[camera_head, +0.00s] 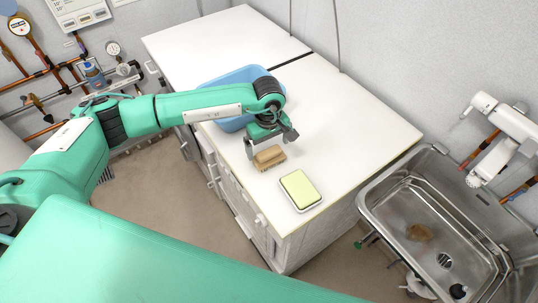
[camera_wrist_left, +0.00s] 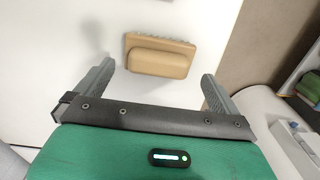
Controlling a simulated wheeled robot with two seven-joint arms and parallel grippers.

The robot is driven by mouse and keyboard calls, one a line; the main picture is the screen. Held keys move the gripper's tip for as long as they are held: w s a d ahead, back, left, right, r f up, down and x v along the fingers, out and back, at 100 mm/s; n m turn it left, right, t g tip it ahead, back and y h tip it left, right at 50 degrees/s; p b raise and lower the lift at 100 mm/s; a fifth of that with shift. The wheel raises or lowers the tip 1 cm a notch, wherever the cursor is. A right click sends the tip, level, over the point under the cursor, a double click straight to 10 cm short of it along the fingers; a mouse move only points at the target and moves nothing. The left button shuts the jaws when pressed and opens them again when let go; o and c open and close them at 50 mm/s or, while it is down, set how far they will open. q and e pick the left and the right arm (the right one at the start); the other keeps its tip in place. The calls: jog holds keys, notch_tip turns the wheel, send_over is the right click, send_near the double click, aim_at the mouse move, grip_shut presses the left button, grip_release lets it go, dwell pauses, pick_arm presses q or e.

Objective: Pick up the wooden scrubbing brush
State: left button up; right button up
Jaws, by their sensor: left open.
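The wooden scrubbing brush (camera_head: 269,158) lies on the white countertop near its front edge. In the left wrist view the brush (camera_wrist_left: 160,57) shows its tan wooden back and a row of pale bristles along its far side. My left gripper (camera_head: 270,146) is open just above and behind the brush in the head view. In the wrist view the spread fingers (camera_wrist_left: 158,76) stand to either side of the brush's near edge, with a gap at each end. The fingers do not appear to touch it. My right gripper is out of view.
A blue tub (camera_head: 243,74) stands behind my left forearm, partly hidden by it. A pale green pad in a white dish (camera_head: 314,204) lies right of the brush. A metal sink (camera_head: 405,203) is farther right. The counter (camera_head: 350,120) behind the brush is clear.

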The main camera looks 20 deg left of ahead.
aim_at(269, 151)
pick_arm(q)
notch_tip(269, 151, down, 4)
jog(key=shift+d+p, duration=0.1)
jog(key=shift+p, duration=1.1)
jog(key=shift+f, duration=0.3)
jog(key=c, duration=0.7)
jog(key=shift+c, duration=0.3)
